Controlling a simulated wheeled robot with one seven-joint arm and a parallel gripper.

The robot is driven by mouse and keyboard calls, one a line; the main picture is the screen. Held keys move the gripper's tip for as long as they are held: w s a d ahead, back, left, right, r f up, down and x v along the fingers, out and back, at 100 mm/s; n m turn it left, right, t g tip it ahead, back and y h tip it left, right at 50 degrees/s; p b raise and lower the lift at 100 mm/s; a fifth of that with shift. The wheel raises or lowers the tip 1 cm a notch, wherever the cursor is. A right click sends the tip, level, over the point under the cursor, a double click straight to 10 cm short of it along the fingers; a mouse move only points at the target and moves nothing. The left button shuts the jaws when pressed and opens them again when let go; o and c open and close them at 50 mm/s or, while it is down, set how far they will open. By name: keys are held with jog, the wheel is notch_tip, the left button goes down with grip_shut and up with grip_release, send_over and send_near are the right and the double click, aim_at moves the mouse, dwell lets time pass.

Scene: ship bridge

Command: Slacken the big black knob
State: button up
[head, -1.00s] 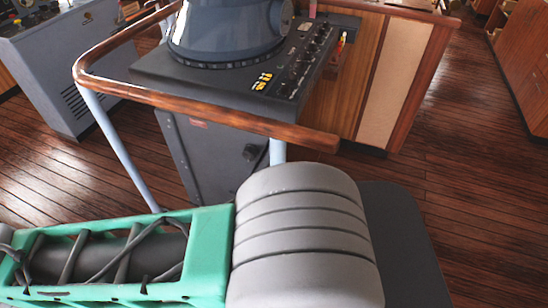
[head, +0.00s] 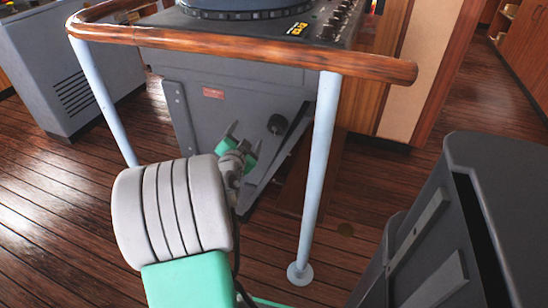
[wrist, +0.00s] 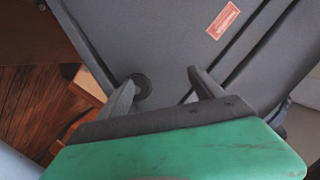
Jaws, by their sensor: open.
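The big black knob (head: 277,124) is a round dark knob on the grey front panel of the console (head: 228,88), below the wooden rail. My gripper (head: 243,141), with green and grey parts, is open just left of and below the knob in the head view. In the wrist view the knob (wrist: 143,87) shows beside and partly behind the left finger. The space between the fingers of my gripper (wrist: 161,77) shows only grey panel. The knob is not between them, and I cannot tell whether a finger touches it.
A curved wooden rail (head: 240,52) on pale blue posts (head: 318,170) runs around the console; one post stands right of the knob. A red label (head: 213,93) is on the panel. A grey cabinet (head: 75,75) stands at the left. Plank floor lies open at the lower left.

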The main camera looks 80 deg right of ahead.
jog(key=m+g+h+b, duration=0.1)
jog(key=m+g+h, duration=0.1)
send_near(275, 129)
jog(key=d, duration=1)
jog(key=shift+s+d+r+b, duration=0.15)
jog(key=shift+d+b, duration=0.15)
jog(key=shift+b, duration=0.05)
jog(key=shift+c, duration=0.6)
jog(key=c, duration=1.1)
